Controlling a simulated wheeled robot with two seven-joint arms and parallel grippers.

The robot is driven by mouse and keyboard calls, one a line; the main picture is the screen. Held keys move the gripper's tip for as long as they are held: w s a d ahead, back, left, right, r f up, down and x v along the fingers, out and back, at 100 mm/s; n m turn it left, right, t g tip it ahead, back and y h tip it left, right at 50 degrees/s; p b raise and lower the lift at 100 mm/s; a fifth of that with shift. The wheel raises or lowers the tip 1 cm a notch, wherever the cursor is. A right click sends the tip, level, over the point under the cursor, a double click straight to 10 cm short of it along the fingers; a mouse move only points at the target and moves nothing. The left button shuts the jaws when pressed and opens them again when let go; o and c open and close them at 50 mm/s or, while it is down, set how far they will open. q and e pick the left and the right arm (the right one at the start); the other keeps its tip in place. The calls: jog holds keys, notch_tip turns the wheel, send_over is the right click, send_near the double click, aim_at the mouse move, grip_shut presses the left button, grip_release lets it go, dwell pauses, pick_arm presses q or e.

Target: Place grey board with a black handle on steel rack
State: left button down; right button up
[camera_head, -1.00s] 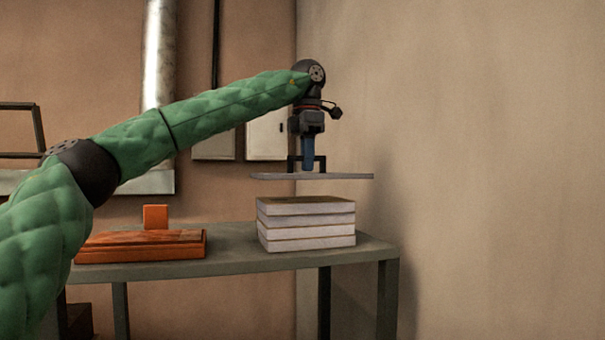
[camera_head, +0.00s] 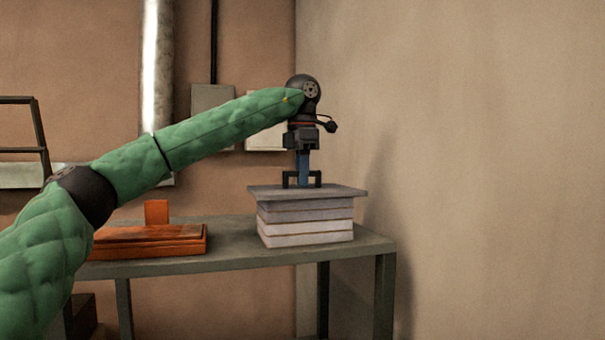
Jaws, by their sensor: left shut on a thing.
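The grey board (camera_head: 341,192) lies flat on top of a stack of pale slabs (camera_head: 306,226), or so close that I see no gap. Its black handle (camera_head: 318,178) stands up from its upper face. My left gripper (camera_head: 303,172) points straight down from above and is shut on the handle. The stack stands on a grey-green steel rack (camera_head: 240,257), near its right end. My right gripper is not in view.
An orange board with an upright orange block (camera_head: 156,212) lies on the rack to the left of the stack. The wall stands close on the right. The rack top between the orange board and the stack is bare.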

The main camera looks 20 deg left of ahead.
pick_arm(q)
jog(key=c, duration=1.9)
grip_release()
jog(key=shift+f, duration=0.1)
jog(key=o, duration=0.4)
jog(key=shift+o, duration=0.2)
jog(key=shift+r, duration=0.2)
jog(key=shift+r+b, duration=0.35)
jog(key=shift+r, duration=0.2)
notch_tip(320, 180, up, 9)
jog(key=shift+f+b, duration=0.1)
jog(key=shift+b, duration=0.8)
jog(key=shift+r, duration=1)
